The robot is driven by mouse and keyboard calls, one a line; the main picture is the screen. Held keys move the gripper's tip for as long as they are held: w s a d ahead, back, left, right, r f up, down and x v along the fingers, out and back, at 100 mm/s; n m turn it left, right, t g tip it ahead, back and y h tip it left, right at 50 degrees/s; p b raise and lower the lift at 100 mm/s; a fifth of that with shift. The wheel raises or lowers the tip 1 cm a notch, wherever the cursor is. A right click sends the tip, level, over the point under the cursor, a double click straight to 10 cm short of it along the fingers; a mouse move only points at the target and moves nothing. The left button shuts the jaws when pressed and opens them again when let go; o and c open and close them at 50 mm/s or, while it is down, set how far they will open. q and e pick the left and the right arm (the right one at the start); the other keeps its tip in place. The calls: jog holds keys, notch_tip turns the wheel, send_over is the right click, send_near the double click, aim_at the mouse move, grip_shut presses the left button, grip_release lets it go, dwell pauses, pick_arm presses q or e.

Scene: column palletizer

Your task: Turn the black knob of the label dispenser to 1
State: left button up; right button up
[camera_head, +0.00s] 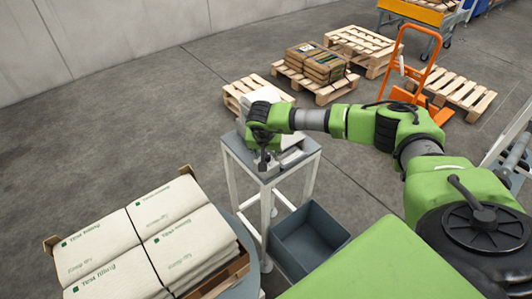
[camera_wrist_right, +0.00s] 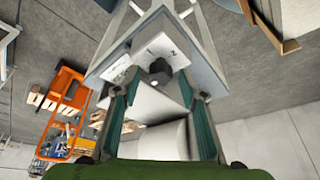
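The label dispenser is a white box (camera_wrist_right: 155,102) with a light face plate on a small grey-topped stand. Its black knob (camera_wrist_right: 160,69) shows in the right wrist view, beside a printed 2 and another mark too small to read surely. Where the knob points cannot be told. My right gripper (camera_wrist_right: 161,95) is open, its teal fingers wide apart on either side of the dispenser, with the knob between and a little beyond the tips. In the head view my right gripper (camera_head: 263,160) hangs over the stand and hides the knob. My left gripper is not in view.
The stand (camera_head: 312,148) has a grey bin (camera_head: 310,240) at its foot. A carton of white sacks (camera_head: 150,240) is at the front left. Wooden pallets (camera_head: 466,92) and an orange pallet truck (camera_head: 408,66) stand behind. Bare floor lies to the left.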

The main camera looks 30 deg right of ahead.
jog(key=c, duration=1.1)
